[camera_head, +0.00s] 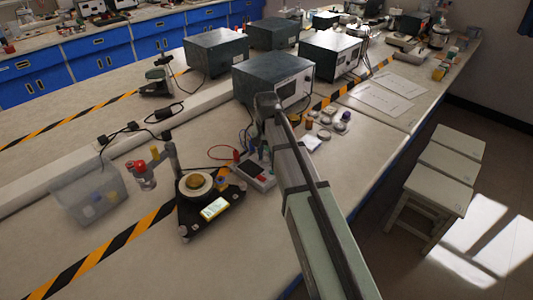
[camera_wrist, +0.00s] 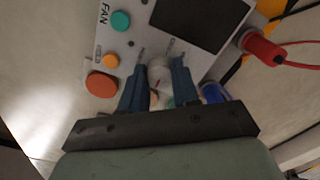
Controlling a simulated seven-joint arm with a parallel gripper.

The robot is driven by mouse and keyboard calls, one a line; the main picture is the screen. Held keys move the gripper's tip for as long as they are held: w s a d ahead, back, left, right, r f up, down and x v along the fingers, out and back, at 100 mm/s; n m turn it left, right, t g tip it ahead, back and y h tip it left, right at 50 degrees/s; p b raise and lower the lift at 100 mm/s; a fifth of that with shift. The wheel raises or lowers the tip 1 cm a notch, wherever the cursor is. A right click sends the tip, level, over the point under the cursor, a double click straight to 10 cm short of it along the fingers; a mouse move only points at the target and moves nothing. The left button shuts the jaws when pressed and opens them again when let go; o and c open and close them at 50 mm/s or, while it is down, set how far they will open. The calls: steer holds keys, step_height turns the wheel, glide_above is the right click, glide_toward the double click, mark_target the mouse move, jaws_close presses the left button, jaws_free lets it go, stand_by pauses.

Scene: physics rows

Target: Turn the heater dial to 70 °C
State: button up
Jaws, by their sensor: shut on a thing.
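The dial (camera_wrist: 158,73) is a pale round knob with a short red mark, on a light control panel (camera_wrist: 181,55) in the wrist view. My gripper (camera_wrist: 160,70) has its two blue fingers shut on the dial, one on each side. The dial's scale is mostly hidden, and I cannot read the temperature setting. In the camera_head view the control box (camera_head: 255,172) sits on the bench beside my arm; the arm hides its right part and my fingertips.
A red plug with cable (camera_wrist: 262,47) and a blue plug (camera_wrist: 213,93) stand close by. A black-based stand (camera_head: 195,220) is left of the box.

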mark_target(267, 155)
jaws_close()
steer(key=shift+n, duration=0.7)
steer(key=o, duration=0.7)
jaws_free()
step_height(267, 155, up, 14)
steer(key=shift+f, duration=0.1)
